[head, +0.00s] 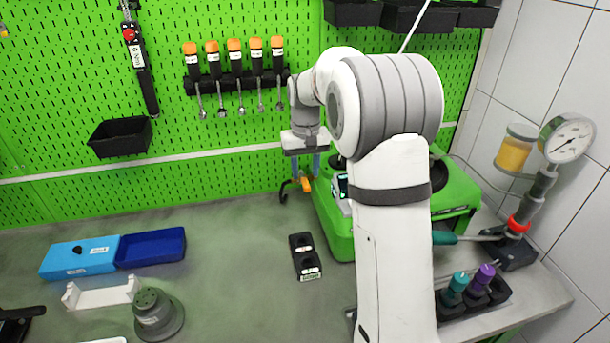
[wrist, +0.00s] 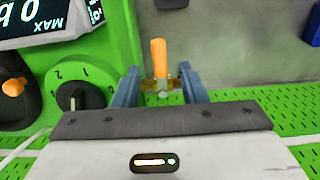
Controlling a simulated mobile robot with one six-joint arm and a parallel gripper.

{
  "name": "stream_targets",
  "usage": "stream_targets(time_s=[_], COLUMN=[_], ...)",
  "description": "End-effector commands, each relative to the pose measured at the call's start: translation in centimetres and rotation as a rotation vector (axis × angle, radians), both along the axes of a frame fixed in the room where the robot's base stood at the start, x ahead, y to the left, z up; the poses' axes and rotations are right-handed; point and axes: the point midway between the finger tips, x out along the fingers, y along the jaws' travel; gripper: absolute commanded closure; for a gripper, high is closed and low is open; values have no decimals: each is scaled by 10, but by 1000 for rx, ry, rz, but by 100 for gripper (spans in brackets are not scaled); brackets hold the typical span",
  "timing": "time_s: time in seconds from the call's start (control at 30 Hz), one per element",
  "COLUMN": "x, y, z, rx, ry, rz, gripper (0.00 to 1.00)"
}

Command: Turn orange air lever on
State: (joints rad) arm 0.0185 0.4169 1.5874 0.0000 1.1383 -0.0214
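The orange air lever (wrist: 159,58) stands out from its brass valve at the side of the green testbench (wrist: 80,62) in the wrist view. My gripper (wrist: 160,82) has its two blue-grey fingers apart, one on each side of the lever and valve, with gaps visible. In the head view the lever (head: 305,185) shows as a small orange spot just below my gripper (head: 308,168), at the left side of the testbench (head: 336,222). My arm hides much of the testbench there.
A black knob (wrist: 82,97) with numbers and a display (wrist: 45,18) lie left of the fingers in the wrist view. A black holder (head: 305,257) stands on the table (head: 235,285). The green pegboard (head: 225,150) is close behind my gripper.

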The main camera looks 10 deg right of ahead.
Motion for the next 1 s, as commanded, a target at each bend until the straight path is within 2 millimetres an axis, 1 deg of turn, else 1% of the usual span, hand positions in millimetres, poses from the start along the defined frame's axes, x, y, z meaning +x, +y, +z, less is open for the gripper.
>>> stream_targets(time_s=[0.1,0.2,0.33,0.53,1.0], x=[0,-1,0,0,0], y=[0,0,-1,-1,-1], z=[-15,-24,-28,-29,-28], rx=[0,0,0,0,0], ry=[2,2,-1,-1,-1], rz=[0,-1,-1,-1,-2], gripper=[62,62,62,62,100])
